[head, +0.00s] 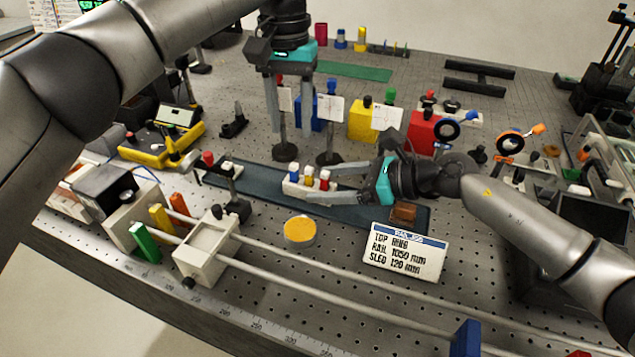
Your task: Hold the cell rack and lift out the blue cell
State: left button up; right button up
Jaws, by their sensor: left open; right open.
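The cell rack (297,188) is a small pale block on the dark blue rail plate near the centre. It holds capped cells in a row: the blue cell (294,171) at the left end, a yellow one (309,178) and a red one (325,179). My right gripper (321,183) is open and comes in from the right. One finger lies on the far side of the rack and the other on the near side; contact is unclear. My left gripper (290,132) is open and empty, pointing down, above and behind the blue cell in the picture.
White cards on stands (329,108) stand just behind the rack, close to my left gripper. Blue, yellow (362,121) and red (421,131) blocks are behind. A sign (405,252), an orange disc (300,230) and long rods lie in front.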

aim_at(293, 165)
jog(key=shift+x, duration=1.3)
jog(key=shift+c, duration=0.2)
grip_shut()
pick_arm(q)
jog(key=shift+s, duration=0.2)
jog(key=c, duration=0.4)
jog(key=shift+s+r+m+t, duration=0.15)
jog(key=shift+s+m+t, duration=0.15)
jog(key=shift+s+m, duration=0.1)
jog(key=f, duration=0.1)
jog(key=f+t, duration=0.1)
jog(key=f+t+h, duration=0.1)
jog(key=shift+s+a+f+m, duration=0.1)
jog(key=shift+a+f+m, duration=0.25)
jog(key=shift+m, duration=0.05)
jog(key=shift+x, duration=2.7)
